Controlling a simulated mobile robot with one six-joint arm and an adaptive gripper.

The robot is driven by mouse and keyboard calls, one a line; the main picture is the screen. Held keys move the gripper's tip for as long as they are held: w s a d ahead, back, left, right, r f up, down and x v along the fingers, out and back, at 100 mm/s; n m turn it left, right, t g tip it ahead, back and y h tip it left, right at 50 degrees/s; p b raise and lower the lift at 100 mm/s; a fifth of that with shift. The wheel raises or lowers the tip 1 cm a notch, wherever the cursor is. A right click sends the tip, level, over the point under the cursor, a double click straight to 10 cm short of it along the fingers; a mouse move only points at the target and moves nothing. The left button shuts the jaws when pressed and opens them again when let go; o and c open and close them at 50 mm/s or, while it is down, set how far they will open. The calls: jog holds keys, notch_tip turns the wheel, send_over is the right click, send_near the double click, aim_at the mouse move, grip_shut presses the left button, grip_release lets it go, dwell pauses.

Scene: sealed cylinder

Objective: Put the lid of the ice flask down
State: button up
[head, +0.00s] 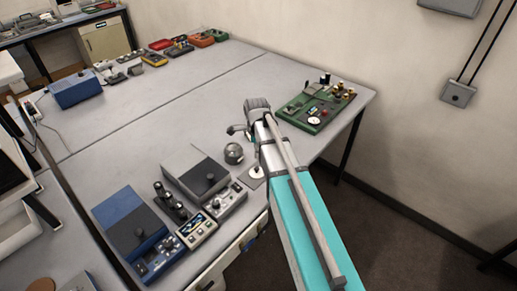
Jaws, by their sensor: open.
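A small round grey metal vessel (234,153), which looks like the ice flask, stands on the grey table near its front edge. A pale disc with a small raised centre (257,173) rests on the table just to its right, beside my arm. I cannot tell whether this disc is the lid. My gripper (237,130) shows small and dark beyond the flask, at the far end of my arm, apart from the flask. It is open, and I see nothing held in it. My wrist and arm hide part of the table to the right.
A green board with parts (316,107) lies at the table's right end. A grey box instrument (205,179), a small meter (196,230) and a blue instrument (137,232) stand front left. A blue box (75,88) is far left. The table's middle is clear.

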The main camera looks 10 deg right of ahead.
jog(key=shift+r+p, duration=0.3)
jog(key=shift+r, duration=0.25)
dwell(0.4)
jog(key=shift+s, duration=0.1)
jog(key=s+n, duration=1.6)
jog(key=n, duration=0.3)
jog(key=shift+d+n, duration=0.4)
jog(key=shift+f, duration=0.1)
